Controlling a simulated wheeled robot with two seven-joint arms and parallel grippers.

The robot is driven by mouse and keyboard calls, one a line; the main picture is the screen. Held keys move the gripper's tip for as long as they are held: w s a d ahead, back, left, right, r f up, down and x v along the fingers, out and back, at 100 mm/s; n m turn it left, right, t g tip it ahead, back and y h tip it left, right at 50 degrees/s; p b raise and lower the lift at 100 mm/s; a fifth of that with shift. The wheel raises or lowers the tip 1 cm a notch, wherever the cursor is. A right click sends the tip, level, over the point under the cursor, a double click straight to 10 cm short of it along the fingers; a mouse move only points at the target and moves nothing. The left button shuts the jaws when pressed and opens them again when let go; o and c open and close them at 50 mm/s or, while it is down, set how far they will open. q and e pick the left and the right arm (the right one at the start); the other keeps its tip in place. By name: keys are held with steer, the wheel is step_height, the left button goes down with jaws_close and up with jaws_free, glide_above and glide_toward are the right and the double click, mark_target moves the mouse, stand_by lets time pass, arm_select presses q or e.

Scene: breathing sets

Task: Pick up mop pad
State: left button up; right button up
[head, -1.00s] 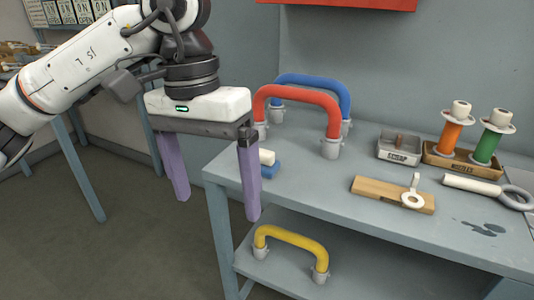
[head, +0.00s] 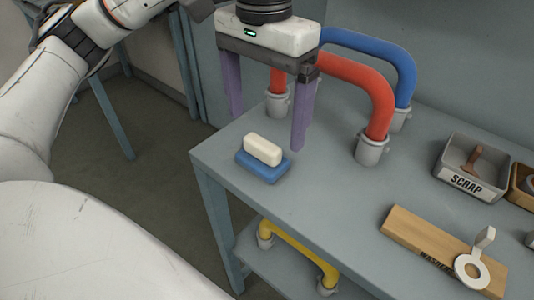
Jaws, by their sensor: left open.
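The mop pad looks to be the small blue pad (head: 258,169) with a cream block (head: 263,150) on top. It lies flat near the left corner of the grey table's top. My left gripper (head: 267,134) is open, its two purple fingers pointing down and nothing between them. In the picture its fingertips are just above and behind the pad, one to each side. They look apart from the pad; the exact height gap is hard to tell. My right gripper is not in view.
A red pipe handle (head: 375,95) and a blue one (head: 390,55) stand behind the pad, close to my left gripper. A yellow handle (head: 298,252) is on the lower shelf. A scrap tray (head: 448,183) and a wooden block (head: 415,235) are at right. The table (head: 330,205) is clear between.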

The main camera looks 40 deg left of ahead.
mark_target(266, 139)
arm_select(q)
steer(key=shift+f, duration=0.5)
steer(key=shift+f+b, duration=0.3)
steer(key=shift+f, duration=2.35)
steer(key=c, duration=1.1)
steer(key=shift+r, duration=0.15)
steer(key=shift+c, duration=0.3)
step_height(266, 139, up, 10)
steer(key=shift+f+p, duration=0.1)
steer(key=shift+p, duration=1.1)
steer(key=o, duration=0.5)
steer(key=c, duration=0.4)
